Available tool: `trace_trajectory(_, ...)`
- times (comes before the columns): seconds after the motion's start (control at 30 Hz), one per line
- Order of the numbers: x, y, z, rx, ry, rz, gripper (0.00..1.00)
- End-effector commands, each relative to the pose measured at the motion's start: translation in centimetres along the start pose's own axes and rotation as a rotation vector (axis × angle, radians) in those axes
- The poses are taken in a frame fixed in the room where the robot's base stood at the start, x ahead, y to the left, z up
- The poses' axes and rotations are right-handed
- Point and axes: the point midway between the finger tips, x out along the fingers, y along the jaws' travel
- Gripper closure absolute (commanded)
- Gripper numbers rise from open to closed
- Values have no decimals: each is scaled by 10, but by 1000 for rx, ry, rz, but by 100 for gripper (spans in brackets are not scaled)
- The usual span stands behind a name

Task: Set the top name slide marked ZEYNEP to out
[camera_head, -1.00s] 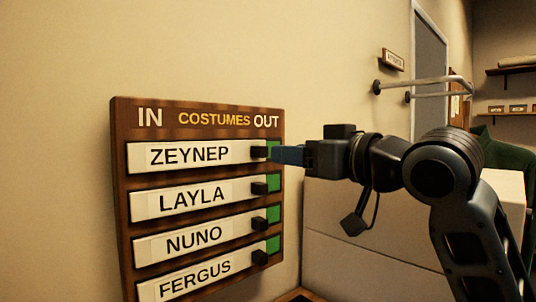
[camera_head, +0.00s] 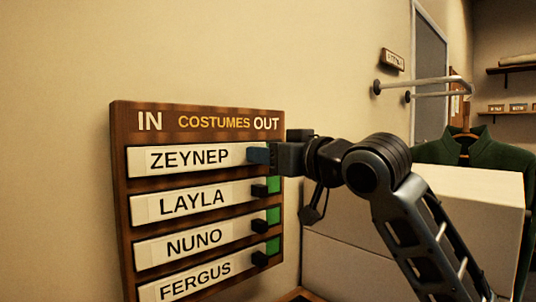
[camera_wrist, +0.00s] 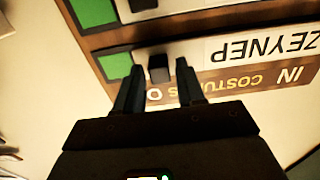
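The top name slide marked ZEYNEP (camera_head: 190,159) is a white strip in the brown costume board, its green patch hidden behind my gripper in the head view. In the wrist view the slide (camera_wrist: 262,45) appears upside down, with a green patch (camera_wrist: 115,66) showing at its OUT end. Its black knob (camera_wrist: 158,68) stands between my two fingers. My gripper (camera_head: 259,156) is at the slide's right end, and its fingertips also show in the wrist view (camera_wrist: 159,63). The fingers are apart, with a visible gap on each side of the knob.
Below are the slides LAYLA (camera_head: 192,202), NUNO (camera_head: 193,243) and FERGUS (camera_head: 195,281), each with a black knob and green at the right. A pale box-like surface (camera_head: 400,215), a metal rail (camera_head: 425,84) and a green garment (camera_head: 455,150) are to the right.

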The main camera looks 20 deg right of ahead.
Motion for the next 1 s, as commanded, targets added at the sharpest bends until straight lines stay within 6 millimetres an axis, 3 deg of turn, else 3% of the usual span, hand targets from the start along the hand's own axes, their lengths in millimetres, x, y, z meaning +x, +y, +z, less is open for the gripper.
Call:
trace_trajectory(0.4,0,0,0,0,0,0,100)
trace_trajectory(0.77,0,1,0,0,0,0,100)
trace_trajectory(0.87,0,11,1,2,-2,2,100)
trace_trajectory(1.0,0,39,1,3,-2,4,100)
